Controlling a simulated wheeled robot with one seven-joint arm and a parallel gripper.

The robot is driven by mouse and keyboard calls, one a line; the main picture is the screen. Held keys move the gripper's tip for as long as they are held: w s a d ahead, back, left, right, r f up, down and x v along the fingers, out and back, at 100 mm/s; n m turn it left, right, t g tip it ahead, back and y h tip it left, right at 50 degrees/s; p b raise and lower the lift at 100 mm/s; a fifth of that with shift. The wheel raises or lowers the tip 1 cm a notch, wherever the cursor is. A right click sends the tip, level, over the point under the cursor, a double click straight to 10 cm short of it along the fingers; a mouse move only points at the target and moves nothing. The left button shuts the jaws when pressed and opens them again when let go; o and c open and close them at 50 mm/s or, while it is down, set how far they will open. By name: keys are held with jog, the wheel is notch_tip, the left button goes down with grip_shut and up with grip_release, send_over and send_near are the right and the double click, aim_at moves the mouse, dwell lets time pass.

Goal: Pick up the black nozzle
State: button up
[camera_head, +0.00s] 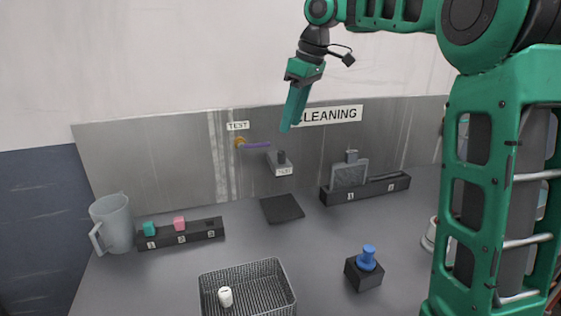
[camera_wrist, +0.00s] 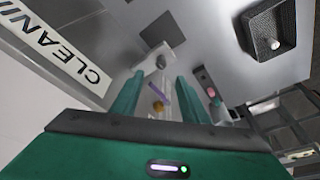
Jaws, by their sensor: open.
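A small black piece (camera_head: 281,157), which looks like the black nozzle, stands upright on a grey wall bracket (camera_head: 271,160) below the CLEANING sign. In the wrist view the dark piece (camera_wrist: 161,62) shows small, beyond and between my fingers. My gripper (camera_head: 286,129) is open and empty, up in front of the wall, above the bracket and pointing downward. Its two green fingers stand apart in the wrist view (camera_wrist: 158,92).
A black rack (camera_head: 180,234) holds a teal and a pink piece; its third position looks dark. A purple bar (camera_head: 257,145) sticks out beside the bracket. A wire basket (camera_head: 247,289) holds a white piece (camera_head: 225,296). A blue piece (camera_head: 367,258) stands on a black block. A dark mat (camera_head: 282,208) lies clear.

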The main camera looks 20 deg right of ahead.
aim_at(283, 152)
jog(key=shift+x, duration=5.1)
jog(key=shift+s, duration=0.15)
grip_shut()
